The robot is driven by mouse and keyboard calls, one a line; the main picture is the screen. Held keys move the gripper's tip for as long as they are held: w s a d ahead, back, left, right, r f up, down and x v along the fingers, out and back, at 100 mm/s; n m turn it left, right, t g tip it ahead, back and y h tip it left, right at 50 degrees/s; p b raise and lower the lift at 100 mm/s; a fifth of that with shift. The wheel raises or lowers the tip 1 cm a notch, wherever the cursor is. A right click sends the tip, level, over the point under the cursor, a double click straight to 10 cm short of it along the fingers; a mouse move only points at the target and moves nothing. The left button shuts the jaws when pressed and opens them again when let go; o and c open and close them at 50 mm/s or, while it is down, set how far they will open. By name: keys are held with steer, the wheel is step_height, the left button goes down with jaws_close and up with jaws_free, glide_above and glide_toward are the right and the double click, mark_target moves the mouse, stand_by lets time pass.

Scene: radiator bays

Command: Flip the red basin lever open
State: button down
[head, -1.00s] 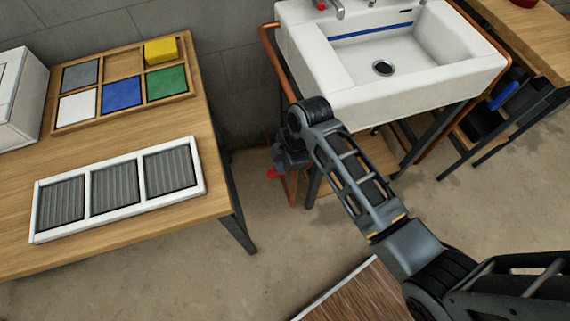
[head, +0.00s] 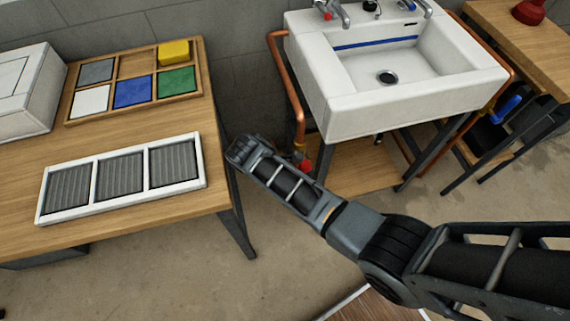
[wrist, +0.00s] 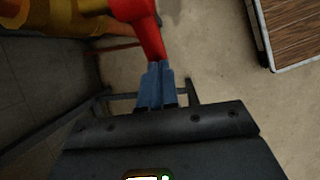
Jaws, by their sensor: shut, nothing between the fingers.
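The red basin lever (head: 305,165) shows in the head view at the lower end of the copper pipe left of the basin, partly hidden by my arm. In the wrist view the red lever (wrist: 143,27) slants down from the top edge, beside a brass valve body (wrist: 60,17). My gripper (wrist: 157,70) is shut and empty. Its fingertips are right at the lever's lower end; I cannot tell whether they touch. In the head view my gripper is hidden behind my arm.
The white basin (head: 345,115) stands on a dark frame. A blue lever (head: 508,108) is on its right side. A wooden table (head: 215,190) at left holds a vent panel (head: 120,180) and a tile tray (head: 200,97). Concrete floor is clear between table and basin.

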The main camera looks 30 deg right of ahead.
steer(key=shift+x, duration=1.35)
steer(key=shift+s+d+f+h+b, duration=0.1)
steer(key=shift+d+f+h+b, duration=0.1)
steer(key=shift+f+h+b, duration=0.35)
steer(key=shift+s+d+f, duration=0.25)
steer(key=shift+d+f, duration=0.15)
steer(key=shift+d, duration=0.3)
steer(key=shift+d+f, duration=0.1)
steer(key=p+v, duration=0.1)
steer(key=v, duration=0.6)
steer(key=shift+a+r, duration=0.25)
steer(key=shift+r, duration=0.05)
steer(key=shift+w, duration=0.1)
